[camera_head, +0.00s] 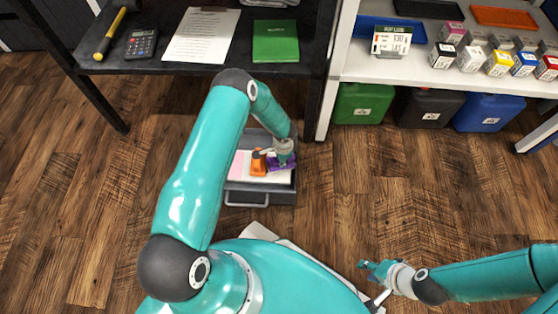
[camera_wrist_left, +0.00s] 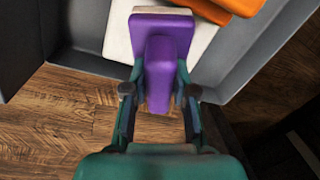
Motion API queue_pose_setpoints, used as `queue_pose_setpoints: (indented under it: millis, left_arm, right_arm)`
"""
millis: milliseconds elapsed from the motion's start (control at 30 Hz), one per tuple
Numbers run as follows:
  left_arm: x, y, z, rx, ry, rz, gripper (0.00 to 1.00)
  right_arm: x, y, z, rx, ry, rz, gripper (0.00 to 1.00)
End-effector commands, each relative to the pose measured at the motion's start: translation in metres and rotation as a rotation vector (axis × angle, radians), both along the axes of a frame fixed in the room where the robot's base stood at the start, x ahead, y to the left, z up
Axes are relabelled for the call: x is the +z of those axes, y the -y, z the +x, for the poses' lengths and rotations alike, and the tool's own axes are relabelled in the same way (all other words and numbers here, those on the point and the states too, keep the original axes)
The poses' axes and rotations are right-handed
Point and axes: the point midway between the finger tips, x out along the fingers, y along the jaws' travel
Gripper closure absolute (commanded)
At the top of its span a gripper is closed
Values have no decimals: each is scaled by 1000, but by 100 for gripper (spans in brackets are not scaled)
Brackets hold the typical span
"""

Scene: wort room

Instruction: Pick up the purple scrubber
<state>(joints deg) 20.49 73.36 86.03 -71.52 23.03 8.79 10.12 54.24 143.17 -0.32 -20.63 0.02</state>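The purple scrubber (camera_head: 289,161) lies in an open grey drawer (camera_head: 246,197), partly hidden under my left gripper (camera_head: 281,160). In the left wrist view, the scrubber (camera_wrist_left: 160,45) has a wide head and a handle pointing back toward my gripper. The two fingers of my left gripper (camera_wrist_left: 160,92) stand apart, one on each side of the handle, with narrow gaps visible. My right gripper (camera_head: 370,273) is over the floor at the lower right, away from the drawer. Its fingers are too small to judge.
An orange scrubber (camera_head: 258,163) lies left of the purple one. The drawer walls rise close around them. A black table (camera_head: 150,65) with a green book (camera_head: 275,41) and a white shelf (camera_head: 440,76) with small boxes stand beyond. Wooden floor is clear on the right.

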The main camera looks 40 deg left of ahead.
Motion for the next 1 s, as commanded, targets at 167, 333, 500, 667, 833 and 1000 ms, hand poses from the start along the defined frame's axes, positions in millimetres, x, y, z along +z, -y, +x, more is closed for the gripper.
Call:
queue_pose_setpoints:
  millis: [167,333,500,667,833,1000]
  left_arm:
    - [0,0,0,0,1,-1,100]
    - [0,1,0,-1,1,-1,100]
    - [4,1,0,-1,1,-1,100]
    - [17,0,1,0,1,0,100]
    - [44,0,1,-1,3,0,100]
    - [85,0,1,-1,3,1,100]
  right_arm:
    - [0,0,0,0,0,0,63]
    - [0,0,0,0,0,0,63]
    - [2,0,0,0,0,0,63]
    - [7,0,0,0,0,0,63]
    - [18,0,0,0,0,0,63]
    - [33,0,0,0,0,0,63]
